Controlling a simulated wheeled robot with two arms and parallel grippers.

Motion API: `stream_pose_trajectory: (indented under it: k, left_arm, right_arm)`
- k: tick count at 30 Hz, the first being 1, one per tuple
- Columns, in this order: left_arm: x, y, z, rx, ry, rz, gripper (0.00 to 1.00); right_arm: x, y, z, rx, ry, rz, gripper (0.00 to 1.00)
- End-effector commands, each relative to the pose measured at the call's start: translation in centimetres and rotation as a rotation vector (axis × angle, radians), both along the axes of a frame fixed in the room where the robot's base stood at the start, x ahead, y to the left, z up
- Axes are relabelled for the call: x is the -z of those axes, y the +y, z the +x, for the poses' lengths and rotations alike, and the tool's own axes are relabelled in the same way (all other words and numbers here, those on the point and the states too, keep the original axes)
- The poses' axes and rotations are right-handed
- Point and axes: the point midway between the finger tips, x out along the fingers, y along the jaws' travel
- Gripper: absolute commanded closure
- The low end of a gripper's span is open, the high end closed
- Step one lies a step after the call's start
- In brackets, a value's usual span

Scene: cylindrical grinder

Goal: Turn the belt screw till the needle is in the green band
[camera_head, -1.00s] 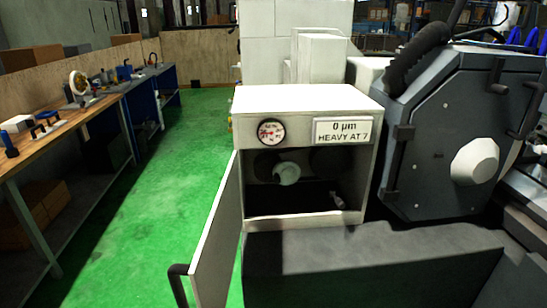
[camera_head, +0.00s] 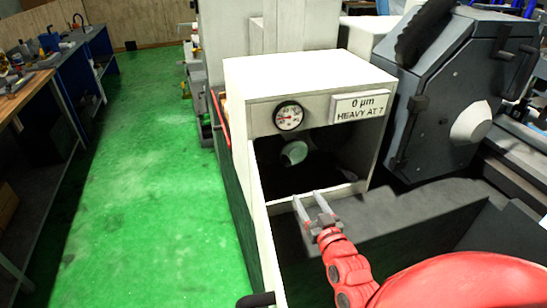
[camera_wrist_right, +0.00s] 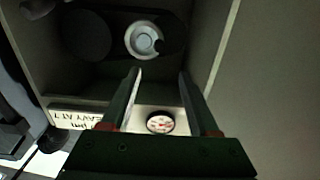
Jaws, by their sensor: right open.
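The white belt box (camera_head: 310,72) has an open front. A small round dial (camera_head: 289,116) sits on its upper front and shows in the right wrist view (camera_wrist_right: 160,123); its needle and green band are too small to read. Inside is a light pulley (camera_head: 294,153), also in the right wrist view (camera_wrist_right: 144,40), with a dark belt (camera_wrist_right: 110,38) beside it. I cannot make out the belt screw. My right gripper (camera_head: 312,201) is open and empty in front of the box's lower edge; its fingers (camera_wrist_right: 157,74) point toward the interior. My left gripper is not in view.
The box's open door (camera_head: 259,225) stands at the left of the opening, with a dark handle (camera_head: 256,299). A sign (camera_head: 359,106) reads "0 µm HEAVY AT 7". A dark grey machine housing (camera_head: 455,95) stands at the right. The green floor (camera_head: 140,180) is clear at left.

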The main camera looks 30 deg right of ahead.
Motion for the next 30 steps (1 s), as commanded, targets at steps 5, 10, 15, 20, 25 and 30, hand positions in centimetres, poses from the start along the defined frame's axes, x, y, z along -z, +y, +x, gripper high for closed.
stream_pose_trajectory:
  k: [5, 10, 15, 20, 25, 30]
  left_arm:
    - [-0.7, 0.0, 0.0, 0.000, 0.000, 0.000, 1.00]
    - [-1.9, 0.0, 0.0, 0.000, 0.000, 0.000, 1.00]
    - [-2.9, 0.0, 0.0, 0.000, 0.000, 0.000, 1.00]
    - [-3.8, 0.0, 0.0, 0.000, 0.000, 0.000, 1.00]
    - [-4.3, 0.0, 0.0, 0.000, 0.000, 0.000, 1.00]
    - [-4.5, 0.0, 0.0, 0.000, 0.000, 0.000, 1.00]
  right_arm:
    - [0.0, -0.3, 1.5, -0.006, 0.012, 0.001, 0.39]
    - [-0.3, -1.1, 4.7, -0.005, 0.007, 0.002, 0.39]
    - [-0.3, -1.8, 8.2, -0.006, 0.007, 0.002, 0.39]
    - [-0.3, -2.5, 11.2, -0.005, 0.007, 0.002, 0.39]
    - [-0.1, -3.3, 14.0, -0.003, 0.006, 0.000, 0.39]
    - [0.1, -3.7, 15.9, -0.004, 0.009, 0.001, 0.39]
